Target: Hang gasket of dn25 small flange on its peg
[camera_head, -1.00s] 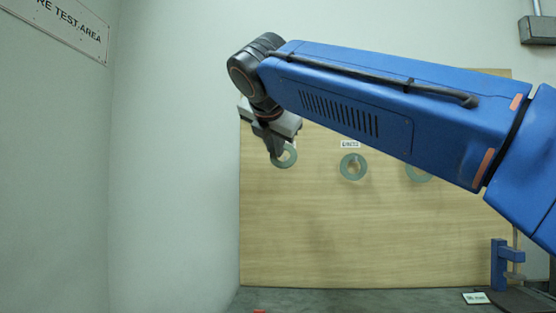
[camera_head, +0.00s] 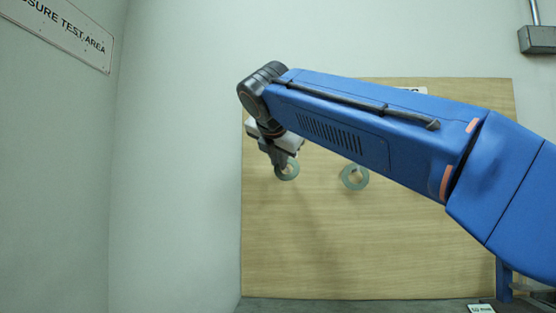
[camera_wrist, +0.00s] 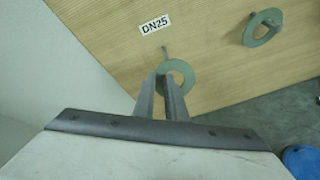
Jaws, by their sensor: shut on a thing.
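The gasket, a flat grey-green ring (camera_head: 289,178), is at the fingertips of my gripper (camera_head: 279,165), in front of the board's left side. It also shows in the wrist view (camera_wrist: 188,72), with my gripper (camera_wrist: 162,78) shut on its near left side. A thin grey peg (camera_wrist: 165,51) stands out of the board under the DN25 label (camera_wrist: 155,26). In the wrist view its end appears at the ring's upper edge. I cannot tell whether it enters the hole. The peg cannot be made out in the head view.
The wooden board (camera_head: 330,250) stands upright behind the gripper. A second grey-green ring (camera_head: 345,181) hangs on a peg to the right; it also shows in the wrist view (camera_wrist: 265,40). My arm covers the board's upper right.

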